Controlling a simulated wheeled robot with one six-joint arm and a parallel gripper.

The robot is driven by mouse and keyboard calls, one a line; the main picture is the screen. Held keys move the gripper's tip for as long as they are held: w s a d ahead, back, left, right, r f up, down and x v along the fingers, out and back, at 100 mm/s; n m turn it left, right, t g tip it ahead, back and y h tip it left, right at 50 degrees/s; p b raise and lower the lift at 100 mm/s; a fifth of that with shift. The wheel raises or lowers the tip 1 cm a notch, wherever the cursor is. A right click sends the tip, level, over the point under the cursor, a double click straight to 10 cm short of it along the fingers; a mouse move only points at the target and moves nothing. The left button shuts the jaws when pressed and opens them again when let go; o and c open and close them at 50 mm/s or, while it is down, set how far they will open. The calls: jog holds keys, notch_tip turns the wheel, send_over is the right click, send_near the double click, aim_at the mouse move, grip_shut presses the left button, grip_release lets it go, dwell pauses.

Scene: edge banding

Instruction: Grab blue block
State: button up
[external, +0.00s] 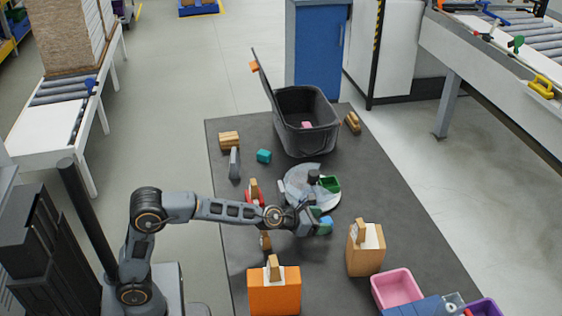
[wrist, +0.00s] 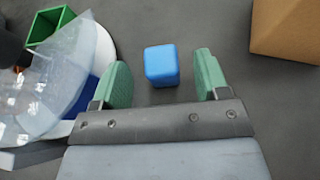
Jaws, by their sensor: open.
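A small blue block (wrist: 161,65) lies on the dark mat in the wrist view, a little beyond and between my two green fingertips. In the external view the blue block (external: 326,221) shows at the end of my arm, partly hidden by my gripper. My gripper (wrist: 161,80) is open and empty, with a finger to each side of the block's line. In the external view my gripper (external: 320,222) is low over the mat, right of the arm's wrist.
A round white tray (external: 300,186) with a green box (external: 330,184) and clear plastic lies close by. A cardboard box (external: 364,258) stands to the right, an orange box (external: 273,291) in front. A dark bin (external: 305,135) and teal block (external: 264,156) are farther back.

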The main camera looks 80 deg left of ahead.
aim_at(326, 220)
jog(key=shift+x, duration=1.85)
jog(key=c, duration=1)
jog(key=shift+r, duration=0.1)
